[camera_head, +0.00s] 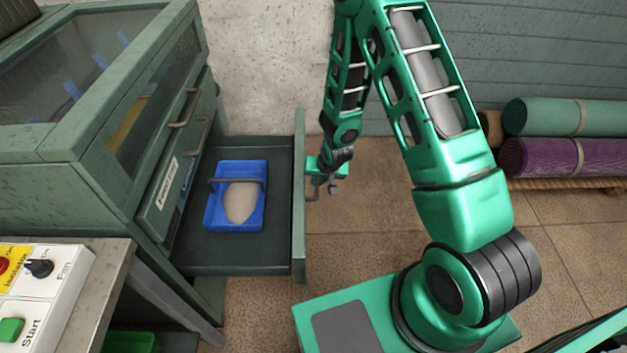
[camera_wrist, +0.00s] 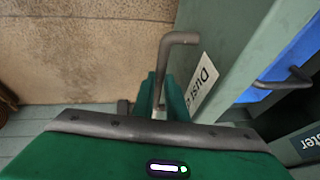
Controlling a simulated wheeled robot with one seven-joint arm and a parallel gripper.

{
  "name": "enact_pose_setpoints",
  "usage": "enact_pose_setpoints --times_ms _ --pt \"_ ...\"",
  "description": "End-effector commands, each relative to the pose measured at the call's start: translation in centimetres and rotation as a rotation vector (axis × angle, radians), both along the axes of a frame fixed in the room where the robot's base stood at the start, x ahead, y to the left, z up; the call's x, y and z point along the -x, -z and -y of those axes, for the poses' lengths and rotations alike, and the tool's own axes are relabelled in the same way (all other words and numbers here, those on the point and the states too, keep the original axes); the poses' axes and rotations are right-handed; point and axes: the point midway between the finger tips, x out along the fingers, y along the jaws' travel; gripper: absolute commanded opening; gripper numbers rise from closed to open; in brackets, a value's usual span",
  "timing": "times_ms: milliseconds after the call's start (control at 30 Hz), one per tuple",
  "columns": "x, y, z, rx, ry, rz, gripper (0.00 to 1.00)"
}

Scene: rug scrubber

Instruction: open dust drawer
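The dust drawer (camera_head: 226,257) is pulled far out of the green cabinet. In the wrist view its green front panel (camera_wrist: 228,55) bears a white label starting "Dust", partly hidden. A grey bent handle (camera_wrist: 164,60) stands out from this panel. My gripper (camera_head: 318,186) is at the outer side of the drawer front. In the wrist view its green fingers (camera_wrist: 164,98) close around the handle rod, though the contact is partly hidden. Inside the drawer sits a blue bin (camera_head: 212,213) with a dark carry handle and a beige heap (camera_head: 241,202).
Another cabinet front with two grey handles (camera_head: 184,108) and a label is above the drawer. A control panel (camera_head: 45,290) stands at the lower left. Rolled rugs (camera_head: 565,157) lie on a low rack at the right. Tiled floor (camera_head: 375,225) is open beyond the drawer front.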

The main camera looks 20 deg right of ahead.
Motion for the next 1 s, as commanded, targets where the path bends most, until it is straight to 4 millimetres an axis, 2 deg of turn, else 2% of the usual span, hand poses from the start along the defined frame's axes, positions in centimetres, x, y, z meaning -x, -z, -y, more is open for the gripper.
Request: enact_pose_setpoints --times_ms 33,67,100,367,533,1000 --pt "-0.7 -0.3 0.2 0.003 0.003 0.017 0.22" --pt "-0.7 -0.3 0.2 0.003 0.002 0.016 0.29" --pt "-0.6 -0.3 0.2 0.003 0.002 0.015 0.31" --pt "-0.4 -0.2 0.1 0.002 0.001 0.009 0.31" --pt "0.0 -1.1 0.1 0.001 0.001 0.008 0.31" --pt "2.6 -7.7 0.5 0.002 0.001 0.012 0.31"
